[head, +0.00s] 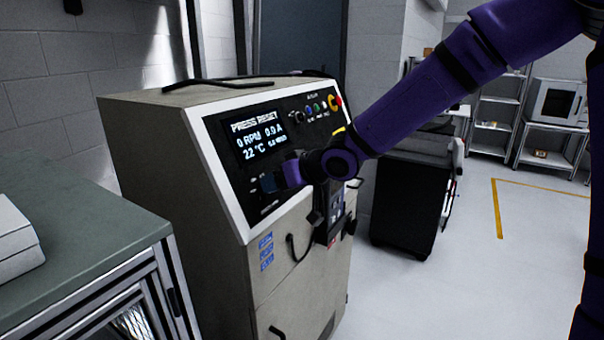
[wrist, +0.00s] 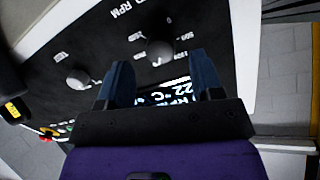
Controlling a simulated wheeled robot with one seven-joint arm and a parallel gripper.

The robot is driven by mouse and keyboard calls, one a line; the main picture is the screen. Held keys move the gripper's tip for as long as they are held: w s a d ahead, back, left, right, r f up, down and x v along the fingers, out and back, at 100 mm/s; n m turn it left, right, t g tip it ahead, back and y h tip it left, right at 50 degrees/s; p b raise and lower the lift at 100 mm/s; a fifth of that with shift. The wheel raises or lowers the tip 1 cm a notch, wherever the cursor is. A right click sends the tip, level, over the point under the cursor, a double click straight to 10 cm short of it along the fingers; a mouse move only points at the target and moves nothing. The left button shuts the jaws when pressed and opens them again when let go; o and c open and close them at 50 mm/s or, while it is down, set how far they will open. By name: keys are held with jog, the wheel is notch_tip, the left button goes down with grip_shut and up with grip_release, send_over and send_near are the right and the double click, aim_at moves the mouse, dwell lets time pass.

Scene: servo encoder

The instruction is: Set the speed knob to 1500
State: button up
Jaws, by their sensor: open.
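The grey machine cabinet (head: 165,160) has a sloped black control panel with a lit display (head: 258,135) reading "PRESS RESET", 0 RPM, 0.9 A and 22 °C. In the wrist view a round grey knob (wrist: 160,50) with small numbers around it and "RPM" lettering nearby looks like the speed knob. Its pointer setting is too small to tell. A second grey knob (wrist: 78,78) sits to its left. My gripper (wrist: 162,75) is open, its two dark blue fingers apart, with the numbered knob just beyond the gap between the fingertips. In the head view my gripper (head: 272,182) hides the knobs.
Coloured buttons and a red-and-yellow emergency stop (head: 335,102) line the panel's upper right. A green-topped bench (head: 80,250) stands at the left. A dark cabinet (head: 405,195) stands right of the machine. Open floor (head: 480,270) lies to the right.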

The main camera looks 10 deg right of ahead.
jog(key=v, duration=0.7)
jog(key=shift+d, duration=0.2)
dwell(0.4)
jog(key=shift+s, duration=0.15)
jog(key=s+d+f+m+h, duration=0.1)
jog(key=s+d+h, duration=0.2)
jog(key=d+h, duration=0.3)
jog(key=s+d+f+m+h, duration=0.1)
jog(key=s+d+m+h, duration=0.1)
jog(key=s+d+h, duration=0.35)
jog(key=s+d+r+m+g+y, duration=0.1)
jog(key=s+d+r, duration=0.3)
jog(key=s, duration=0.6)
jog(key=s+d+r+m+g+y, duration=0.1)
jog(key=s+d+r+m, duration=0.2)
jog(key=s+d, duration=0.4)
jog(key=s+r, duration=0.1)
jog(key=s, duration=0.2)
jog(key=shift+r+y, duration=0.2)
jog(key=shift+y, duration=0.15)
jog(key=shift+c, duration=0.3)
